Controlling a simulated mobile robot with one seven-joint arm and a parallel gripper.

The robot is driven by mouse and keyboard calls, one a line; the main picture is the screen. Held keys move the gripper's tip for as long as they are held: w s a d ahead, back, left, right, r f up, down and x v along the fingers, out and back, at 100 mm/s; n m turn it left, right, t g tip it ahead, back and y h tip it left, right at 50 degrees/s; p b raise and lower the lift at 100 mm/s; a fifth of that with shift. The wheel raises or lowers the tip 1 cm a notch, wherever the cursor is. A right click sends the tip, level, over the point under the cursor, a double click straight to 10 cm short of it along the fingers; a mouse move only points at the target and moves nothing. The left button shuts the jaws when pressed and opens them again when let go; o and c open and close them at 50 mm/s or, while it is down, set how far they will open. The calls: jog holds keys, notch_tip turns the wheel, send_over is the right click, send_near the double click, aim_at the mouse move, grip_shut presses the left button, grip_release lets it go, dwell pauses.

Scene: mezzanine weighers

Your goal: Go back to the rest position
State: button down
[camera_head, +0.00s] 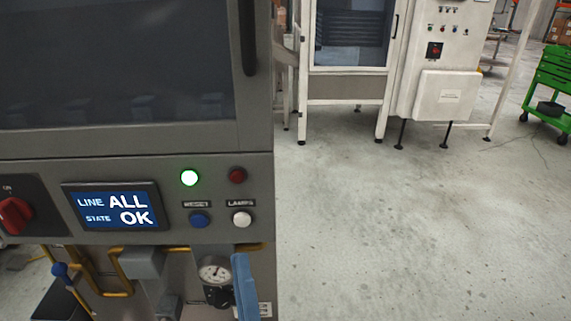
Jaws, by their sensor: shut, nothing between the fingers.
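My gripper is not in view in the head view. The grey machine (150,163) fills the left side, close to me. Its small display (112,207) reads "LINE ALL" and "STATE OK". A red rotary switch (14,215) marked ON is at the left edge.
Below the panel are a round gauge (214,272), a blue upright bar (245,288) and yellow pipes (118,270). A white-framed machine (346,88) with a control cabinet (444,95) stands behind. A green cart (551,85) is far right. The concrete floor (420,230) between is clear.

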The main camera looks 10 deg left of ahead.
jog(key=w+d+r+m+t+h+p, duration=0.1)
jog(key=w+d+r+m+h+p, duration=0.15)
jog(key=r, duration=0.65)
jog(key=w+d+r+m+t+h+p, duration=0.1)
jog(key=d+r+m+h+p, duration=0.2)
jog(key=r, duration=0.7)
jog(key=w+d+r+m+t+h+p, duration=0.1)
jog(key=w+d+r+m+t+h, duration=0.15)
jog(key=r+m, duration=0.45)
jog(key=s+d+r+m+h+p, duration=0.2)
jog(key=s+r, duration=0.2)
jog(key=r, duration=0.8)
jog(key=s+d+r+m+h+p, duration=0.2)
jog(key=s+r, duration=0.3)
jog(key=r, duration=0.6)
jog(key=shift+s+d+r+m+g+h+p, duration=0.2)
jog(key=shift+d+r+m+g+h+p, duration=0.1)
jog(key=shift+d+r+m+g+p, duration=0.25)
jog(key=shift+f, duration=0.1)
